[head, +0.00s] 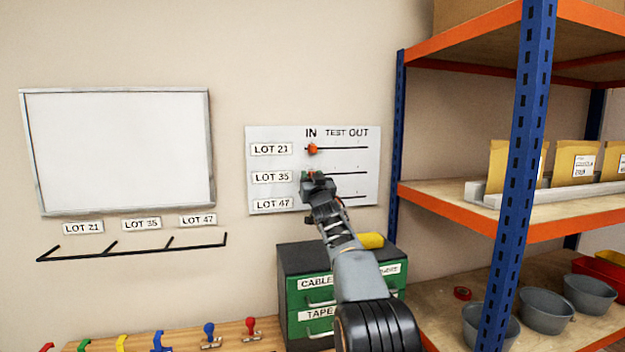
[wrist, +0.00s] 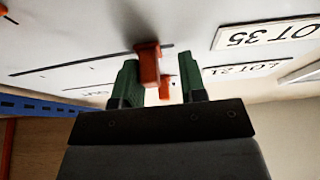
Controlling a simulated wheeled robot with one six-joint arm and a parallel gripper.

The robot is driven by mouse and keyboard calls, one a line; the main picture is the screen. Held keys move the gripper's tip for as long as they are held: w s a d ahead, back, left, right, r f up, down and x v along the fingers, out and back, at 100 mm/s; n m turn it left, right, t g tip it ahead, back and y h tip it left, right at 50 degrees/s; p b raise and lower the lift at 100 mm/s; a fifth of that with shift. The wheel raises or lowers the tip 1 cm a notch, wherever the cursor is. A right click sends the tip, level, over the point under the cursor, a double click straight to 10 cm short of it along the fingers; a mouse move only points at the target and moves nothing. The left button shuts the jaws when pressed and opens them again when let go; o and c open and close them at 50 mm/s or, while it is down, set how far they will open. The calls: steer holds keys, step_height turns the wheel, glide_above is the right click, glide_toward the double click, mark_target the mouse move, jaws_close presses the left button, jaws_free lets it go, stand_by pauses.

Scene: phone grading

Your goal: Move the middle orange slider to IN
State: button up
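A white panel (head: 360,135) on the wall has rows LOT 21, LOT 35 and LOT 47, with IN at left, then TEST and OUT. My gripper (head: 312,176) is at the LOT 35 row, near the IN end, and hides most of that slider in the head view. In the wrist view, the middle orange slider (wrist: 149,65) stands between the green fingers of my gripper (wrist: 160,80), close to the left finger, with a gap to the right one. The gripper is open. The LOT 21 slider (head: 313,148) is at IN; it also shows in the wrist view (wrist: 165,90).
Part of another orange slider (wrist: 3,10) shows at the wrist view's edge. A blue-orange shelf (head: 460,208) stands to the right. A green drawer cabinet (head: 300,285) is below the panel. A whiteboard (head: 120,150) hangs at left, above a hook rail (head: 140,248).

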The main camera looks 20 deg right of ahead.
steer(key=shift+d, duration=0.2)
steer(key=b+v, duration=0.7)
steer(key=v, duration=0.7)
steer(key=shift+r, duration=0.15)
steer(key=s+a+f+g, duration=0.1)
steer(key=f, duration=0.1)
steer(key=s+a+f+g, duration=0.1)
steer(key=a+f+g, duration=0.1)
steer(key=f, duration=0.1)
steer(key=s+a+f+m+g+p, duration=0.1)
steer(key=f+g, duration=0.1)
steer(key=f, duration=0.1)
steer(key=shift+s+a, duration=0.1)
steer(key=shift+a, duration=0.1)
steer(key=s+a+f+n+g+y, duration=0.1)
steer(key=s+a+f+g, duration=0.3)
steer(key=s+f, duration=0.4)
steer(key=s+a+f+n+g+y+p, duration=0.1)
steer(key=s+a+f+g, duration=0.3)
steer(key=s+f, duration=0.4)
steer(key=s+a+f+n+g+y, duration=0.1)
steer(key=s+a+f+g, duration=0.3)
steer(key=s+f, duration=0.4)
steer(key=shift+s+a+f+g+y+p, duration=0.2)
steer(key=shift+s+g, duration=0.25)
steer(key=shift+s, duration=0.15)
steer(key=shift+s+a+f+g+y+p, duration=0.1)
steer(key=shift+s+f+g+y+p, duration=0.1)
steer(key=shift+s+g, duration=0.3)
